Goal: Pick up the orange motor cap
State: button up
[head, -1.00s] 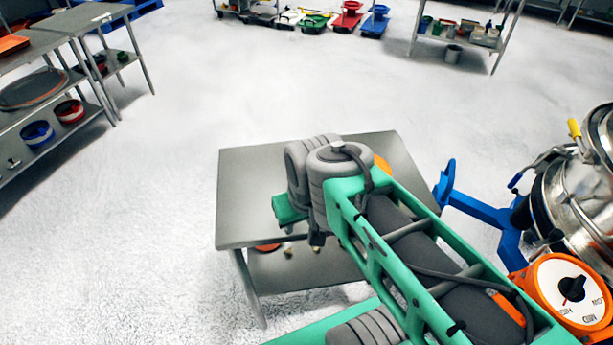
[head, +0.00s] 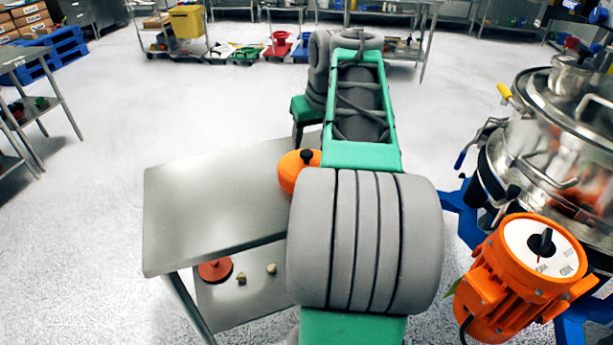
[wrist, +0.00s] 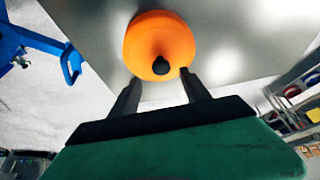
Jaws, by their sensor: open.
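The orange motor cap (head: 296,171) is a round dome with a black knob on top. It sits on the steel table (head: 195,215), partly hidden behind my arm in the head view. In the wrist view the cap (wrist: 158,38) is at the top centre, with its black knob facing my gripper (wrist: 160,90). My gripper is open and empty. Its two dark fingers point toward the cap, one on each side below the knob, and look apart from it.
An orange motor (head: 520,270) with a dial stands at the right, beside the steel sifter (head: 550,140) on a blue frame. A red disc (head: 215,270) and small pale pieces lie on the table's lower shelf. The tabletop left of the cap is bare.

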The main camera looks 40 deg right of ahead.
aim_at(306, 152)
jog(key=b+x, duration=0.1)
jog(key=x, duration=0.4)
jog(key=shift+a+f, duration=0.1)
jog(key=shift+c, duration=0.5)
grip_shut()
jog(key=shift+w, duration=0.1)
dwell(0.6)
